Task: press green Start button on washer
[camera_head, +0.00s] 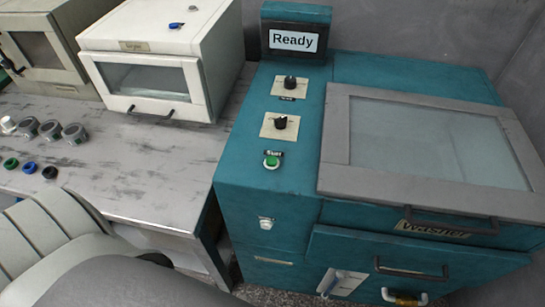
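The teal washer (240,195) stands on the right, with a "Washer" label on its front. Its green Start button (271,162) is on the left part of the top panel, below a small dark label. Nothing covers the button. Two black knobs on pale plates, the upper knob (290,82) and the lower knob (280,122), sit above it. The display (294,40) at the back reads "Ready". The grey-framed lid (335,140) is closed. Neither of my grippers shows; pale parts of my own body fill the lower left.
A worn metal table (150,165) stands left of the washer. It holds a white oven-like box (210,60), a beige box (60,65), several metal round parts (50,129) and coloured rings (29,167). Handles (410,270) stick out from the washer front. Space above the button is clear.

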